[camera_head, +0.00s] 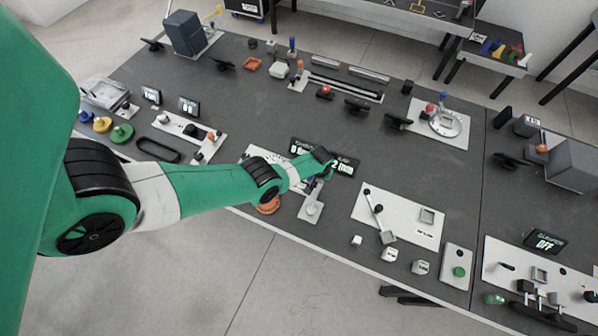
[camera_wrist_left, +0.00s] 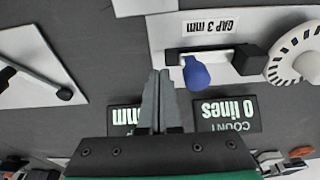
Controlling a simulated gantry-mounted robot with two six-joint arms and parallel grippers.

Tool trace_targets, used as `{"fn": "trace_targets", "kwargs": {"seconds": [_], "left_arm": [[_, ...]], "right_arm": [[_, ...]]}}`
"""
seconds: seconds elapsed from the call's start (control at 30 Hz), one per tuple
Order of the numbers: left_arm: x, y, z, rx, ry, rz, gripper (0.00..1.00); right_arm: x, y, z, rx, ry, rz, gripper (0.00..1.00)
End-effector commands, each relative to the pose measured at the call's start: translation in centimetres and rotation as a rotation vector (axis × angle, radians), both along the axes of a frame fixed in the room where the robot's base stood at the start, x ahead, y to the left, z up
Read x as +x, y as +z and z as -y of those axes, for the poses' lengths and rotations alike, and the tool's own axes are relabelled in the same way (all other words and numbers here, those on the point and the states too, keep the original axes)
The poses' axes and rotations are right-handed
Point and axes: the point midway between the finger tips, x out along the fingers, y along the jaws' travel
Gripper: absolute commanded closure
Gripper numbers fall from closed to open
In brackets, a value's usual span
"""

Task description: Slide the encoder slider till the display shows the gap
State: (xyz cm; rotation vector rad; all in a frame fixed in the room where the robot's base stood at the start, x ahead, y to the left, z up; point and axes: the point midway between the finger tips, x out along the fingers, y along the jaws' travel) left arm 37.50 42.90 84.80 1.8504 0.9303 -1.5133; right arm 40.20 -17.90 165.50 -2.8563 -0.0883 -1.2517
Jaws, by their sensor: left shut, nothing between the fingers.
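The encoder slider has a blue knob (camera_wrist_left: 196,73) on a dark rail, on a white panel (camera_wrist_left: 285,20) labelled "GAP 3 mm", in the left wrist view. A slotted white disc (camera_wrist_left: 297,58) is at the rail's right end. My left gripper (camera_wrist_left: 158,75) is shut and empty, with its tips left of the knob; contact cannot be told. The count display (camera_wrist_left: 227,115) reads "0 lines". The other display (camera_wrist_left: 122,115) shows "mm", its number hidden behind my fingers. In the head view my left gripper (camera_head: 325,165) covers the slider, beside the mm display (camera_head: 345,168). My right gripper is unseen.
A white panel with a lever (camera_head: 400,225) lies right of my gripper, with small white cubes (camera_head: 389,254) near the table's front edge. An orange round object (camera_head: 268,205) is under my left arm. The table (camera_head: 260,110) behind the displays is partly clear.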

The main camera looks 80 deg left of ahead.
Motion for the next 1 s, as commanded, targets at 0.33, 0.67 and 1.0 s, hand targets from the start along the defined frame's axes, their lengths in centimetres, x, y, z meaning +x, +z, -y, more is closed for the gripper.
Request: {"fn": "trace_targets", "kwargs": {"seconds": [0.33, 0.67, 1.0], "left_arm": [[-0.58, 0.00, -0.42, 0.000, 0.000, 0.000, 1.00], [-0.60, 0.01, -0.45, 0.000, 0.000, 0.000, 1.00], [-0.78, 0.01, -0.58, 0.000, 0.001, 0.000, 1.00]], "right_arm": [[0.00, 0.25, 0.00, 0.000, 0.000, 0.000, 0.50], [0.00, 0.28, 0.00, 0.000, 0.000, 0.000, 0.50], [0.00, 0.34, 0.00, 0.000, 0.000, 0.000, 0.50]]}}
